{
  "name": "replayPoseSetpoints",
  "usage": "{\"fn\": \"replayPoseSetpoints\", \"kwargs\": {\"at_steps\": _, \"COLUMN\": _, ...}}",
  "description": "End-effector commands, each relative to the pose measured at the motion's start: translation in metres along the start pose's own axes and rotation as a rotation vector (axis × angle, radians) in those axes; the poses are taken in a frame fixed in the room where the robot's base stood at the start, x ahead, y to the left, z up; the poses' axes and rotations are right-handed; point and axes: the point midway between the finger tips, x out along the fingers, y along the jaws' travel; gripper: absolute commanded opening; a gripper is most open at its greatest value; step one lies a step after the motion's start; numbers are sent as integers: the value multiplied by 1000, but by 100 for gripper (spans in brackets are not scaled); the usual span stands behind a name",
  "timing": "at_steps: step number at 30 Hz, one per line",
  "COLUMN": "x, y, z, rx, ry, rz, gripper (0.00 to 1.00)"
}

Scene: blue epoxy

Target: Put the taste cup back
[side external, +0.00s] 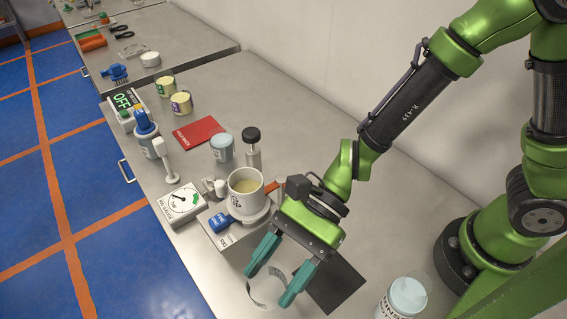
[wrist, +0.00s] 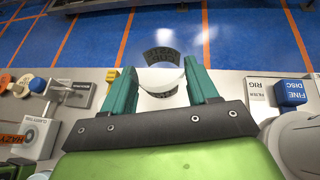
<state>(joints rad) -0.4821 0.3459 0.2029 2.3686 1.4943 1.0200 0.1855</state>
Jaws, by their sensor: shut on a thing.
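My gripper (side external: 268,288) is shut on a clear, see-through cup (side external: 264,298), which I take to be the taste cup, near the front edge of the steel bench. In the wrist view the cup (wrist: 163,78) sits between the two green fingers, with a dark lettered band on it. A dark square mat (side external: 342,284) lies on the bench just right of the gripper. I cannot tell whether the cup's base touches the bench.
A white pot (side external: 245,197) of pale liquid stands on a rig with a blue knob (side external: 220,222), behind the gripper. A dial gauge (side external: 183,203) stands left of it. A jar of pale blue liquid (side external: 404,300) stands at the lower right. A red booklet (side external: 198,132) lies farther back.

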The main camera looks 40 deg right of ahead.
Motion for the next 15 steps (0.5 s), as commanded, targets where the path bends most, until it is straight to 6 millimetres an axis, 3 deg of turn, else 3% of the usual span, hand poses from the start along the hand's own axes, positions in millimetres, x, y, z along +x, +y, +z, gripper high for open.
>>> {"fn": "replayPoseSetpoints", "kwargs": {"at_steps": 6, "x": 18, "y": 1, "z": -34, "rx": 6, "ry": 3, "rz": 3, "gripper": 21}}
{"fn": "replayPoseSetpoints", "kwargs": {"at_steps": 15, "x": 33, "y": 1, "z": -63, "rx": 5, "ry": 3, "rz": 3, "gripper": 21}}
